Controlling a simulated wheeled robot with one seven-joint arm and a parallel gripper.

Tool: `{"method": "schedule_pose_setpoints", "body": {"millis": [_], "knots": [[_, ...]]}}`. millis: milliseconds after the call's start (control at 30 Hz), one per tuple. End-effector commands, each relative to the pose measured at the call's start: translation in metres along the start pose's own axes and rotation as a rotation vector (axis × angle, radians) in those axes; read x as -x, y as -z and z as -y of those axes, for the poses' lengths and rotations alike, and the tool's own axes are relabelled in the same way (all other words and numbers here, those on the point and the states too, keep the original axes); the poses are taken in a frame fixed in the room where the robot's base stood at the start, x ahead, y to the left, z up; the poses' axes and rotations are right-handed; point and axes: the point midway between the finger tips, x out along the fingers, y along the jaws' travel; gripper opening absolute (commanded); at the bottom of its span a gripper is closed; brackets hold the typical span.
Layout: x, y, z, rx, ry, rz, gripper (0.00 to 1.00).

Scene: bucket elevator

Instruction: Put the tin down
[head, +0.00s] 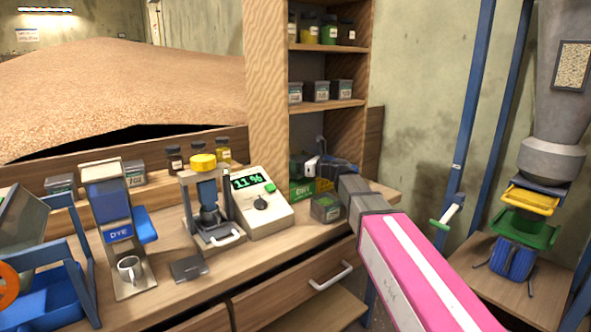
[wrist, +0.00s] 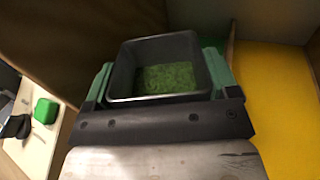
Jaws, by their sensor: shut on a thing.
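My gripper (wrist: 165,85) is shut on a dark, square, open-topped tin (wrist: 122,75) with green grainy stuff inside. Its greenish fingers press the tin from both sides. In the head view my gripper (head: 322,167) is at the back right of the bench, by the foot of the shelf unit. The held tin is hard to make out there. I cannot tell whether its base touches anything.
Another tin (head: 326,208) sits on the bench (head: 262,262) in front. A meter (head: 262,203) reading 11% stands left of it. Small tins line the shelf (head: 330,104) above.

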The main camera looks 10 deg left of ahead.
Motion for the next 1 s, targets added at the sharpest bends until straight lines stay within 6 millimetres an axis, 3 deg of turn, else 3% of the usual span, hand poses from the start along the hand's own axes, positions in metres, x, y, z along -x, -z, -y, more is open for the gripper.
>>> {"method": "schedule_pose_setpoints", "body": {"millis": [167,533,567,600,1000], "knots": [[-0.003,0.02,-0.001,0.0,0.0,-0.001,0.52],[-0.004,0.024,-0.001,0.0,0.0,0.0,0.52],[-0.004,0.024,-0.001,0.0,0.0,0.0,0.84],[-0.004,0.024,-0.001,0.001,0.0,0.0,0.97],[0.001,0.021,-0.002,0.001,0.001,-0.001,1.0]]}}
